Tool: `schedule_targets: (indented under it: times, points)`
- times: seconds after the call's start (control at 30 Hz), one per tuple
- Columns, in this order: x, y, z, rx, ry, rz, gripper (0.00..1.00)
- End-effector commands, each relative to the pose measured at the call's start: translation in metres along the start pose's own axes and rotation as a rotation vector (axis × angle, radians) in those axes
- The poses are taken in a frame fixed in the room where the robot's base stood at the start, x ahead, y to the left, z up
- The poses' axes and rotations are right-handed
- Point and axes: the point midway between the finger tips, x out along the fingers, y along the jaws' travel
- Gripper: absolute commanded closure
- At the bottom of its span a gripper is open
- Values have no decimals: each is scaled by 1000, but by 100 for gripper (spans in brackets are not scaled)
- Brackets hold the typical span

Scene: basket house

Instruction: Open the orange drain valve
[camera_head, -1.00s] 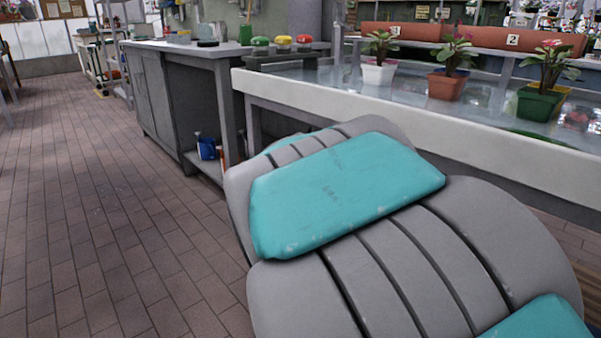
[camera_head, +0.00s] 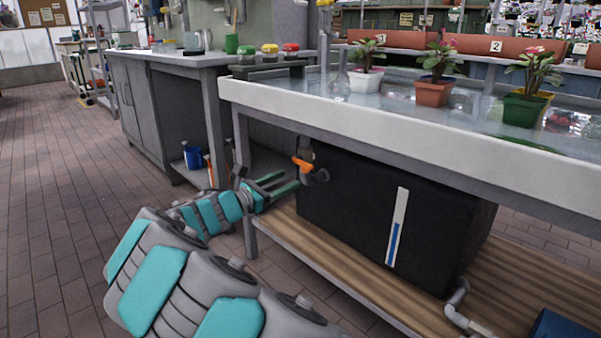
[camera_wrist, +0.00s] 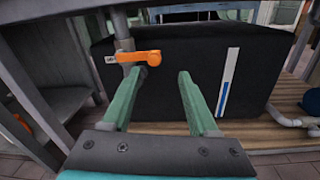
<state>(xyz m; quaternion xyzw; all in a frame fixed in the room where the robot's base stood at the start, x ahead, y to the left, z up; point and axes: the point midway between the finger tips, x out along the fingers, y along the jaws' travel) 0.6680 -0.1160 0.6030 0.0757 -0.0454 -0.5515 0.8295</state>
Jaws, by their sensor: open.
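The orange drain valve (camera_head: 304,167) sits on a pipe under the left end of the water table, in front of a black tank. In the wrist view its orange handle (camera_wrist: 138,57) lies roughly level across the grey pipe, with a dark outlet below its right end. My gripper (camera_head: 288,186) is open, with its two green fingers pointing towards the valve from the left. In the wrist view, my gripper (camera_wrist: 165,75) has its left fingertip close below the handle. The right fingertip is to the right of the handle. Nothing is between the fingers. I cannot tell whether a finger touches the valve.
The black tank (camera_head: 350,205) with a white and blue level strip (camera_head: 397,228) stands on a slatted wooden shelf (camera_head: 350,290). The table's grey front leg (camera_head: 250,235) is close to my gripper. Potted plants stand in the water table (camera_head: 400,125) above.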

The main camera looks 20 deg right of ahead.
Motion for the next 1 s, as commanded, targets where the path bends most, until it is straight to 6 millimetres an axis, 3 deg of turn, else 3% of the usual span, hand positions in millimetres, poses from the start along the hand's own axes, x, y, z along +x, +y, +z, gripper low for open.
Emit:
schedule_targets:
  times: [0.17,0.6,1.0]
  points:
    - [8,9,-4,-22,-7,22,40]
    - [68,8,-5,-20,-5,18,40]
    - [75,9,-4,-20,-6,19,41]
